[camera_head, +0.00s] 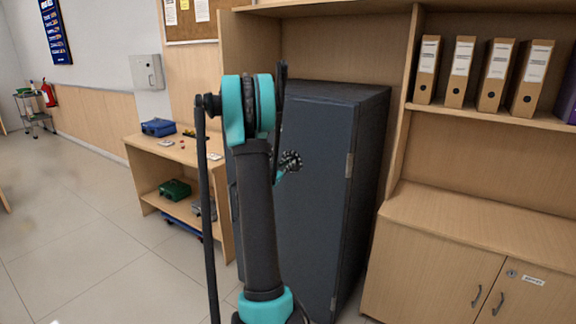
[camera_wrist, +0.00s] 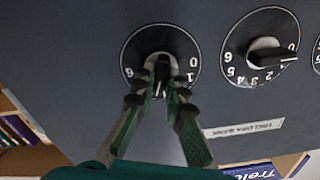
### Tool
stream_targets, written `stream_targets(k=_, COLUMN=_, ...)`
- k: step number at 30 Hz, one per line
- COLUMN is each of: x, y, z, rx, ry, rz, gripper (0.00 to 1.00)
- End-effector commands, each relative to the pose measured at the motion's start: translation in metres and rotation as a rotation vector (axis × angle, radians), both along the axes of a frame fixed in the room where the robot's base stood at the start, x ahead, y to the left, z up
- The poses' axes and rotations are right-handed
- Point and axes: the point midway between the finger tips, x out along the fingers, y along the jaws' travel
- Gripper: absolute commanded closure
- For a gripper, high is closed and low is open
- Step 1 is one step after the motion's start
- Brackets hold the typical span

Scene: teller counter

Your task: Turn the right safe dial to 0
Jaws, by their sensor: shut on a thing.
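The dark grey safe (camera_head: 317,190) stands shut behind my arm in the head view. In the wrist view, its front carries a row of round black dials with white numbers. My gripper (camera_wrist: 160,79) is shut on the knob of the leftmost dial (camera_wrist: 133,49) in that picture, which looks upside down. The fingers cover part of this dial's scale, so I cannot tell its exact setting. The middle dial (camera_wrist: 236,50) is free, its knob pointing to the right near the 0. A third dial (camera_wrist: 317,56) is cut off at the right edge.
An upside-down label (camera_wrist: 243,128) is on the safe front. A wooden side table (camera_head: 178,150) with small boxes stands left of the safe. A wooden cabinet (camera_head: 445,265) with binders on a shelf above stands right.

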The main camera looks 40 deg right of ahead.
Motion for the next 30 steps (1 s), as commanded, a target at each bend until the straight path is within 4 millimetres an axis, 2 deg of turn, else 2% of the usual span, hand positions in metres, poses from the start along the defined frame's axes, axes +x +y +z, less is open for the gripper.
stream_targets(k=30, x=0.0041, y=0.002, z=-0.0008, rx=-0.362, ry=0.873, rz=-0.001, gripper=1.0)
